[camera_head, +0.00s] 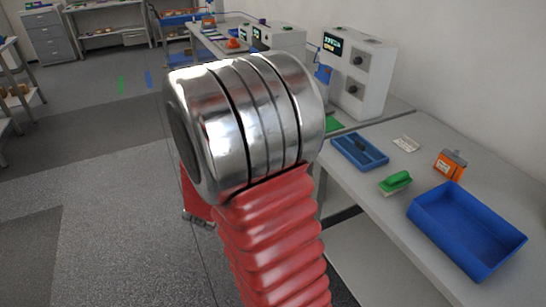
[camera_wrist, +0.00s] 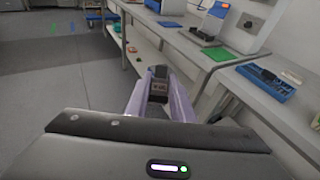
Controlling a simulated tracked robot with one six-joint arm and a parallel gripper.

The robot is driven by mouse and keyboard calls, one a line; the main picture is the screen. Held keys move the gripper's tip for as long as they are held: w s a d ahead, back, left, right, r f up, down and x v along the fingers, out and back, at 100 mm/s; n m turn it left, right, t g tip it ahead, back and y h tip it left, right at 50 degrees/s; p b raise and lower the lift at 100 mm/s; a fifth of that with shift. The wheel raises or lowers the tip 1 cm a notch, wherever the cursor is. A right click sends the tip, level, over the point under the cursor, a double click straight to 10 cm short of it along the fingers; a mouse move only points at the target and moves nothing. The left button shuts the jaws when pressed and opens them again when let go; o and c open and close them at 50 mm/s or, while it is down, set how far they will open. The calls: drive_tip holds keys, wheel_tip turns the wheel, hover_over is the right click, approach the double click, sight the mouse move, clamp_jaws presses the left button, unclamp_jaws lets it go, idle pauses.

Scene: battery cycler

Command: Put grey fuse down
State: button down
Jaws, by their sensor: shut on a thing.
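In the wrist view my gripper (camera_wrist: 158,82) has its two purple fingers shut on a small dark grey block with a pale marking, the grey fuse (camera_wrist: 158,90). The fuse is held between the fingertips, in the air, with floor and the bench's lower shelf behind it. The workbench (camera_wrist: 228,72) is to the right of the fingers, apart from them. In the head view my own arm fills the middle and hides the fuse and the fingers.
A green mat (camera_wrist: 217,54) lies by the machines.

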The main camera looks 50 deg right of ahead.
drive_tip(key=w+a+f+n+t+y, duration=0.1)
drive_tip(key=w+a+n+t+y, duration=0.2)
drive_tip(key=a, duration=1.2)
drive_tip(key=w+a+f+n+t+y, duration=0.1)
drive_tip(key=w+a+n+y, duration=0.3)
drive_tip(key=a, duration=1.1)
drive_tip(key=shift+w+f+n+t+y, duration=0.4)
drive_tip(key=shift+t+y, duration=0.1)
drive_tip(key=shift+t, duration=0.4)
